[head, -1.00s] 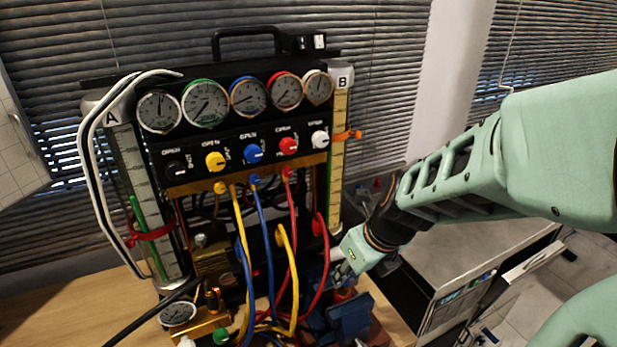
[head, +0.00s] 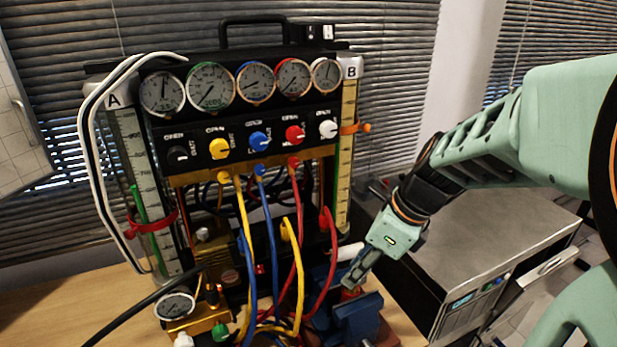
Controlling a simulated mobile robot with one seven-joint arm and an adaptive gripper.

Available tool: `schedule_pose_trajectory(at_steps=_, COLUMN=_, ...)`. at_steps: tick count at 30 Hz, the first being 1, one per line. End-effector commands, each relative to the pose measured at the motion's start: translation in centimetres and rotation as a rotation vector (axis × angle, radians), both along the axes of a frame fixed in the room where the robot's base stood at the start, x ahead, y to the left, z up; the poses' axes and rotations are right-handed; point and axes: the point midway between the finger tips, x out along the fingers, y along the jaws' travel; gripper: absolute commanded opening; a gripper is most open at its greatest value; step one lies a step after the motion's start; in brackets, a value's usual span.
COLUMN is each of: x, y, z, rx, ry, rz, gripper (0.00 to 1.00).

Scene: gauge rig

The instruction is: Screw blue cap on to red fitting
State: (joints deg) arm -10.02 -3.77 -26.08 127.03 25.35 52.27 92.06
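My gripper (head: 353,279) points down and left at the lower right of the rig. Its fingertips are over a small red fitting (head: 349,294), which is partly hidden by them. The red fitting appears to stand at a blue vise-like block (head: 358,318) near the bench's front right. The fingers are small and seen from the side, so I cannot tell whether they are open or shut. I cannot make out a separate blue cap at the fingertips; it may be hidden.
The gauge rig carries several dials (head: 255,82) and coloured knobs. Yellow, blue and red hoses (head: 327,262) hang just left of my gripper. A brass block with a small gauge (head: 176,305) sits at the lower left. A grey cabinet (head: 490,240) stands at the right.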

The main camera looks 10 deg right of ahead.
Motion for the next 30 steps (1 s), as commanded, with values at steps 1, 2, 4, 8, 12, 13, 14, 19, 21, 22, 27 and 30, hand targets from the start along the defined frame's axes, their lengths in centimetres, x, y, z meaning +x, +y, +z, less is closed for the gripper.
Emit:
schedule_pose_trajectory(at_steps=1, x=0.1, y=-0.09, z=-0.29, rx=0.0, ry=0.002, rz=0.049, gripper=0.26)
schedule_pose_trajectory(at_steps=2, x=0.08, y=-0.06, z=-0.24, rx=0.0, ry=0.002, rz=0.082, gripper=0.26)
schedule_pose_trajectory(at_steps=4, x=0.08, y=-0.07, z=-0.2, rx=0.0, ry=0.002, rz=0.152, gripper=0.26)
schedule_pose_trajectory(at_steps=8, x=0.04, y=0.01, z=-0.1, rx=0.0, ry=0.002, rz=0.24, gripper=0.26)
schedule_pose_trajectory(at_steps=12, x=0.02, y=0.01, z=-0.07, rx=0.0, ry=0.002, rz=0.292, gripper=0.26)
schedule_pose_trajectory(at_steps=13, x=0.04, y=-0.01, z=-0.08, rx=-0.001, ry=0.003, rz=0.314, gripper=0.26)
schedule_pose_trajectory(at_steps=14, x=0.05, y=-0.03, z=-0.09, rx=-0.001, ry=0.004, rz=0.343, gripper=0.26)
schedule_pose_trajectory(at_steps=19, x=0.08, y=-0.03, z=0.01, rx=-0.001, ry=0.004, rz=0.547, gripper=0.26)
schedule_pose_trajectory(at_steps=21, x=0.03, y=-0.02, z=0.03, rx=-0.001, ry=0.004, rz=0.614, gripper=0.26)
schedule_pose_trajectory(at_steps=22, x=0.03, y=-0.03, z=0.01, rx=-0.001, ry=0.004, rz=0.636, gripper=0.26)
schedule_pose_trajectory(at_steps=27, x=0.01, y=0.01, z=0.02, rx=-0.002, ry=0.003, rz=0.713, gripper=0.26)
schedule_pose_trajectory(at_steps=30, x=0.06, y=0.02, z=0.15, rx=0.0, ry=0.004, rz=0.82, gripper=0.26)
